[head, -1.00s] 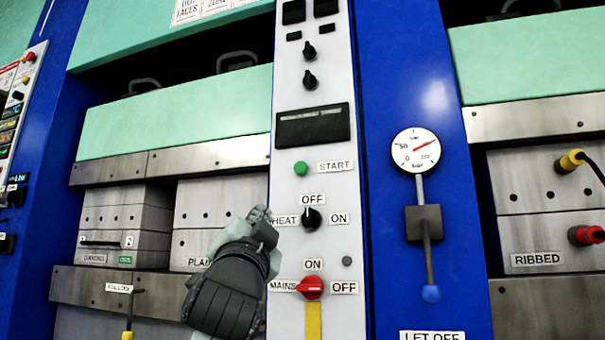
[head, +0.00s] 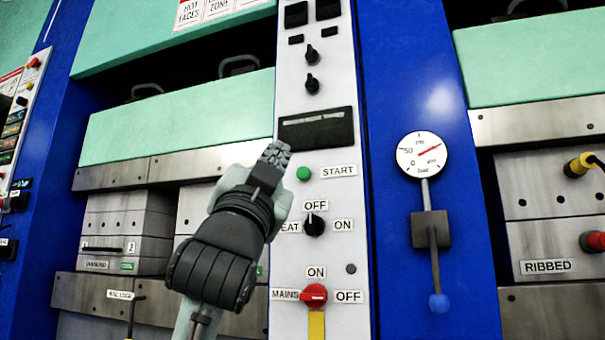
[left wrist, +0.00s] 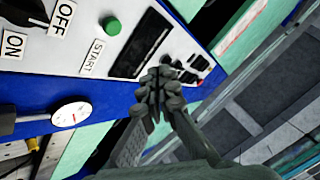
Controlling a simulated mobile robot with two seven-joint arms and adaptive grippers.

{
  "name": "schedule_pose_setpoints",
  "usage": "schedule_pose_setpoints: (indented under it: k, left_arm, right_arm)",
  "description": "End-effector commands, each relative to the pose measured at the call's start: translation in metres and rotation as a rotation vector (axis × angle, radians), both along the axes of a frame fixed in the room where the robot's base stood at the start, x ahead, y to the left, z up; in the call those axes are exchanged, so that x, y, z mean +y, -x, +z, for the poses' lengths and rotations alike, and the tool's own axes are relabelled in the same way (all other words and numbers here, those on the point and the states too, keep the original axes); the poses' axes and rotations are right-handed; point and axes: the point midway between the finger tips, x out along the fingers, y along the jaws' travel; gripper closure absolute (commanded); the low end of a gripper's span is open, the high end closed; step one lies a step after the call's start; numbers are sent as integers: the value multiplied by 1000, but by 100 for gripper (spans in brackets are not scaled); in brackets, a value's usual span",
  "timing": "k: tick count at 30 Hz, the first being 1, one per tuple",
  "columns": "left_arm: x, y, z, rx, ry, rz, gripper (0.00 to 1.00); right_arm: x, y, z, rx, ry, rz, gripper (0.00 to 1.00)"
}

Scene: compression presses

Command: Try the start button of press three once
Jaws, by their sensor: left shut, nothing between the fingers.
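The green start button (head: 303,173) sits on the white control panel (head: 345,262), left of its START label (head: 338,171). It also shows in the left wrist view (left wrist: 112,27), uncovered. My left gripper (head: 276,153) is shut and empty, its fingertips up and left of the button, apart from it in the picture. My right gripper is not in view.
A dark display (head: 317,128) is above. A gauge (head: 421,155) and a blue-tipped lever (head: 438,302) stand right. Steel mould blocks (head: 120,225) lie left.

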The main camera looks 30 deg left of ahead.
Motion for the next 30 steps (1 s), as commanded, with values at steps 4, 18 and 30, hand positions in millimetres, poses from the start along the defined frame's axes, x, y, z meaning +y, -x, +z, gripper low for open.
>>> schedule_pose_setpoints:
  k: [4,18,30]
  left_arm:
    - [5,-20,-2,4,0,3,100]
    - [17,-72,0,1,1,2,100]
    - [19,-77,0,1,-1,2,100]
  right_arm:
    - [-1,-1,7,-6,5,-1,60]
    - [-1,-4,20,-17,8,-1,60]
    - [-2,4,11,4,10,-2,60]
